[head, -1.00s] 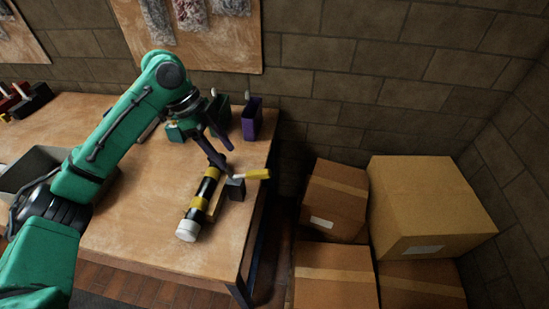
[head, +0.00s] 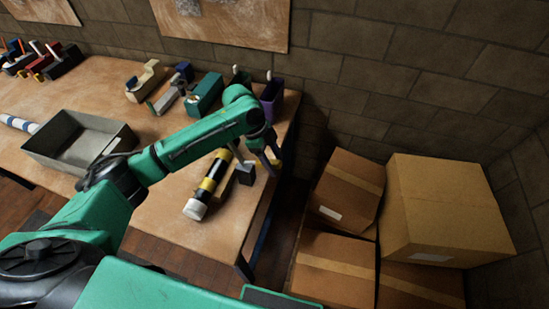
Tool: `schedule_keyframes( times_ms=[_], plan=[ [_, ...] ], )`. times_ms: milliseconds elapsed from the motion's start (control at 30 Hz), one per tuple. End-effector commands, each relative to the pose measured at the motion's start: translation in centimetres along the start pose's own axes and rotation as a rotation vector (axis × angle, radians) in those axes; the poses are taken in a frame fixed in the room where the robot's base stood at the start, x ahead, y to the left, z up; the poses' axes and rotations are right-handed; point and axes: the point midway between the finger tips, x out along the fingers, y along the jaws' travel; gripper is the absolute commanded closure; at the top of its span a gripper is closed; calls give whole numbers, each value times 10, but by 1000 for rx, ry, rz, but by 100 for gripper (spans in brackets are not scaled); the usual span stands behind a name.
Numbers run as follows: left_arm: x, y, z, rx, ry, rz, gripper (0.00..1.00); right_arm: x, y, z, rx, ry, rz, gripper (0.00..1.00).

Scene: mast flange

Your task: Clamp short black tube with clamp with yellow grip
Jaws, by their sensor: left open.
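The short black tube (head: 209,184) with yellow bands and a white end lies at a slant near the table's right edge. A clamp with a dark block (head: 245,173) and a tan bar lies right beside it; I cannot tell whether the bar touches the tube. The clamp's yellow grip is mostly hidden by my gripper, with only a pale bit showing. My left gripper (head: 271,165) is open, fingers pointing down, just right of the dark block, at the grip. Whether the grip is between the fingers is unclear. My right gripper is out of view.
A grey tray (head: 52,152) stands on the wooden table (head: 165,222), left of my arm. Teal (head: 205,94) and purple (head: 271,98) holders stand at the back, with more clamps at the far left. Cardboard boxes (head: 440,215) stand right of the table. The table's front is clear.

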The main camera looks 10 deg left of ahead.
Motion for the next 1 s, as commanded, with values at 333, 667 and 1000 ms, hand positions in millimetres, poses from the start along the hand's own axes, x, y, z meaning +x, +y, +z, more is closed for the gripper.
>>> schedule_keyframes(
  times_ms=[333,667,1000],
  plan=[
    [3,0,0,0,-1,-1,71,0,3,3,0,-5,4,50],
    [3,0,0,0,-1,-1,100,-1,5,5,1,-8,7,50],
    [2,0,0,0,-1,-1,100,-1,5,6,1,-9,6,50]
  ],
)
